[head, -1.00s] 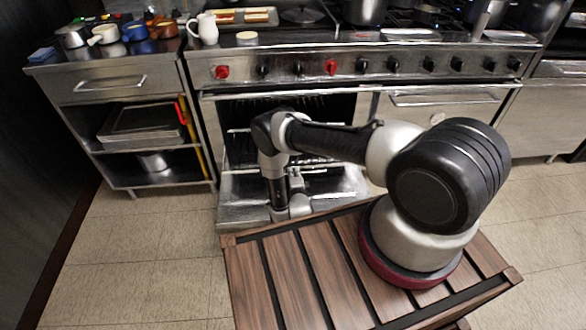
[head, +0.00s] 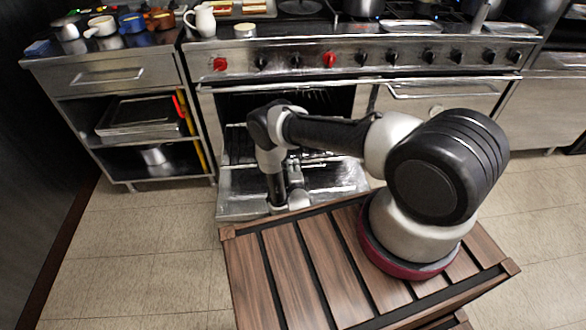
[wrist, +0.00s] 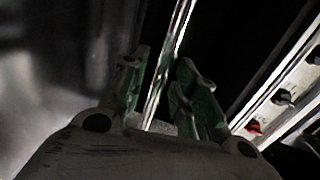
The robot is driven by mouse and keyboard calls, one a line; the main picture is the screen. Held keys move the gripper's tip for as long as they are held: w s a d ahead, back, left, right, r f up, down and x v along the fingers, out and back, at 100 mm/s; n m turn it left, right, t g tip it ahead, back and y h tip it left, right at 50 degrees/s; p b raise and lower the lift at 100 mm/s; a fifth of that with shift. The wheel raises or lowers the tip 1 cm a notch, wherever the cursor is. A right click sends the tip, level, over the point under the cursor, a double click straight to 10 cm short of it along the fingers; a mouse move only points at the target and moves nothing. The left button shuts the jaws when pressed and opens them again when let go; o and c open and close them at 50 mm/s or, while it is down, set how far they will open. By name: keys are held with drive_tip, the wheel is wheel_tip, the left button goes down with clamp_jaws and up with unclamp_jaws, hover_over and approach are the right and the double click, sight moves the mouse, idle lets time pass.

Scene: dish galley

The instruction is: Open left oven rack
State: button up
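The left oven (head: 335,105) stands open under the stove top, with its door (head: 335,187) folded down. A wire rack (head: 237,140) shows in the dark cavity, partly hidden by my arm. My gripper (head: 295,172) is low, over the folded-down door in front of the cavity. In the wrist view, the two green fingers of my gripper (wrist: 163,75) stand on either side of a thin shiny metal bar (wrist: 180,30). The fingers are partly drawn together; I cannot tell whether they touch the bar. It looks like a rack edge, but I cannot be sure.
A closed right oven door (head: 440,105) is beside the open oven, below a row of knobs (head: 330,59). A steel shelf unit (head: 118,75) with pans stands to the left. Tiled floor (head: 150,240) is clear at the left and right.

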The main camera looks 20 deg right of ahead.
drive_tip(key=v, duration=1.2)
drive_tip(key=shift+w, duration=0.15)
